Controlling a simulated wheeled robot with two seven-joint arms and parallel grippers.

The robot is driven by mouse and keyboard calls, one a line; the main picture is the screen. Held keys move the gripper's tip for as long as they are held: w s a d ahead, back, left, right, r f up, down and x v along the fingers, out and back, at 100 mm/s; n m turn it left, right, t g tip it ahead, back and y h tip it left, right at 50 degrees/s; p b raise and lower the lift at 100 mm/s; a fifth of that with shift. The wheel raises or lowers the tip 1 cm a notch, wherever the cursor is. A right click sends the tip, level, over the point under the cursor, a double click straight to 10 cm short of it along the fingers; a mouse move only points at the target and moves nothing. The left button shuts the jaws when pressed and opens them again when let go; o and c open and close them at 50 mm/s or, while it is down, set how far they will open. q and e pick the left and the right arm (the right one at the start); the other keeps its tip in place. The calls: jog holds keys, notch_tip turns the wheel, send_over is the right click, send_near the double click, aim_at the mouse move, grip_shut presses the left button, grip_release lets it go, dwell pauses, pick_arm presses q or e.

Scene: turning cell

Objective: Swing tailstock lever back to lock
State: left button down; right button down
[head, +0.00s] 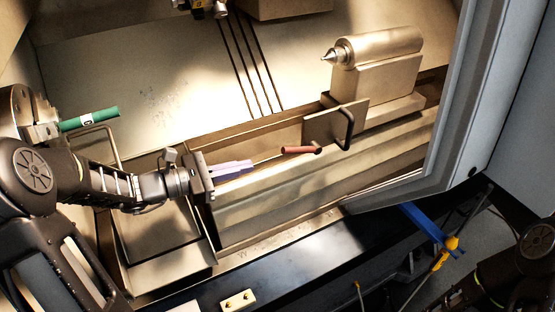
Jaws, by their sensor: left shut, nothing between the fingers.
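The tailstock (375,80) stands on the bed at the upper right, its pointed centre facing left. The tailstock lever (298,150) has a reddish-brown grip and lies roughly level in front of the tailstock's plate, its grip end pointing left. My left gripper (252,163) comes in from the left with its purple fingers shut and empty. The fingertips are a short way left of the lever's grip and slightly lower in the picture, with a visible gap. My right gripper is out of view; only part of my right arm shows at the lower right.
A plate (325,125) with a black handle (347,128) stands just right of the lever. A green cylinder (90,118) is at the left. The machine's door frame (465,130) bounds the right side. A blue strip (425,222) with a yellow part lies below it.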

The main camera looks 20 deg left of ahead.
pick_arm(q)
jog(key=shift+d, duration=0.1)
send_near(300, 149)
jog(key=w+d+f, duration=0.3)
jog(key=w, duration=0.1)
jog(key=shift+f+p, duration=0.15)
jog(key=shift+p, duration=0.25)
